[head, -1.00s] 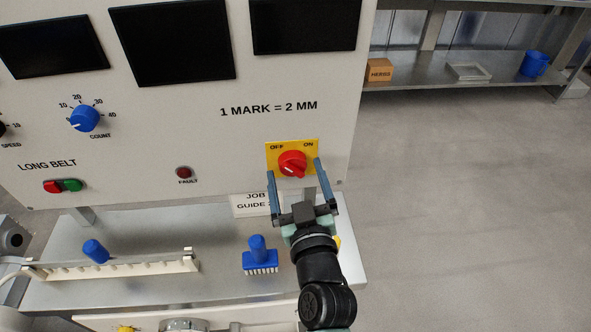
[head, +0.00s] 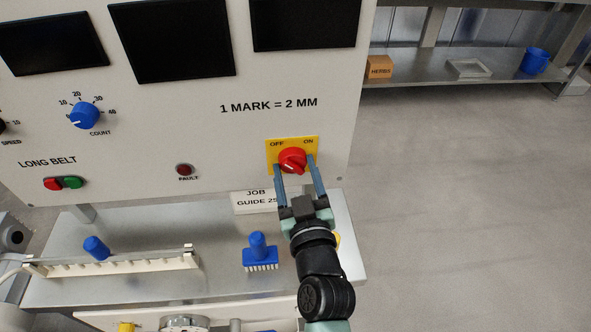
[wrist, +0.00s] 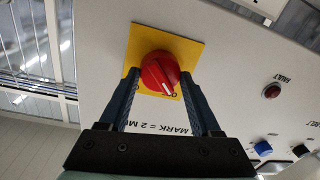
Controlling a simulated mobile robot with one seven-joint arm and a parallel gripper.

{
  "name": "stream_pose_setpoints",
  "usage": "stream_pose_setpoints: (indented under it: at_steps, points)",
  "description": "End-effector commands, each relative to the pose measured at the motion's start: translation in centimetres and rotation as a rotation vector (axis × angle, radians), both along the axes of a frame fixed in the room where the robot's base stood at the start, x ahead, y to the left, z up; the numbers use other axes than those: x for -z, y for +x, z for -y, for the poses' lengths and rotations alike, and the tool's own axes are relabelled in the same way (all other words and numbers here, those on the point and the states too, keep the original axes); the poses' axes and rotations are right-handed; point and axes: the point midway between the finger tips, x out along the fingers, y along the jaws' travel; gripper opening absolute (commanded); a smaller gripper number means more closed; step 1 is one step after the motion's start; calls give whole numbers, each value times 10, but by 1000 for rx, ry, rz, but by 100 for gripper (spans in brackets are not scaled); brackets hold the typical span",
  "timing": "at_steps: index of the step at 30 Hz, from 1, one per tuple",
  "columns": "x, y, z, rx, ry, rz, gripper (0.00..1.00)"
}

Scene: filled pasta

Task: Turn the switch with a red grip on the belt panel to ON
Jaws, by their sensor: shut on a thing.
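The switch's red grip (head: 292,159) sits on a yellow plate (head: 271,145) marked OFF at left and ON at right, low on the belt panel. My gripper (head: 296,169) reaches up from below, its two blue fingers on either side of the red grip and shut on it. In the wrist view the red grip (wrist: 158,72) lies between the fingertips. The panel is upside down there. The white mark on the grip points down and right, towards a partly hidden label on the OFF side of the yellow plate (wrist: 190,48).
The belt panel (head: 230,140) also carries a blue COUNT knob (head: 84,115), a FAULT lamp (head: 184,169) and red and green buttons (head: 62,183). A blue brush-like tool (head: 259,252) stands on the bench below, left of my arm. The floor to the right is clear.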

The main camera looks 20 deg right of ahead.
Motion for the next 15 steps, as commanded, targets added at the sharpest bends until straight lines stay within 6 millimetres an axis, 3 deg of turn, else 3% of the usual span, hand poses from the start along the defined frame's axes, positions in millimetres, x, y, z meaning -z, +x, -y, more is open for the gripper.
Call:
stream_pose_setpoints:
  at_steps: [8, 15]
  points:
    - [1, 0, 0, -1, 87, 24, 9]
    - [2, 0, 0, -1, 265, 75, 9]
